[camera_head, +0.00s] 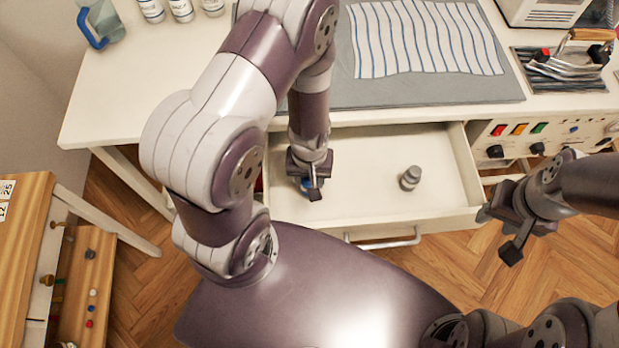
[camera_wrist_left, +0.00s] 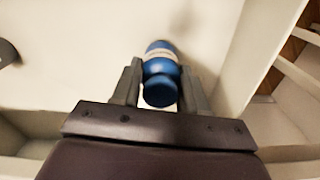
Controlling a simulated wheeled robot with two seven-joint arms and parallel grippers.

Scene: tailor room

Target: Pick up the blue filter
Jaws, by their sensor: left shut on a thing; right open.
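The blue filter (camera_wrist_left: 160,73) is a small blue cylinder with a pale band, seen between the fingers in the left wrist view. My left gripper (camera_wrist_left: 158,88) is shut on it, with one finger at each side. In the head view my left gripper (camera_head: 309,184) is inside the open drawer (camera_head: 365,160), at its left part. Only a bit of blue shows there; the rest of the filter is hidden by the gripper. I cannot tell whether the filter touches the drawer floor. My right gripper (camera_head: 507,228) is open and empty, to the right of the drawer.
A small grey bottle-like object (camera_head: 410,178) stands in the drawer, right of my left gripper. The white table (camera_head: 115,90) above carries a grey mat (camera_head: 440,90) with striped cloth (camera_head: 425,38). A control panel (camera_head: 540,135) is right of the drawer. A wooden cabinet (camera_head: 25,240) is at left.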

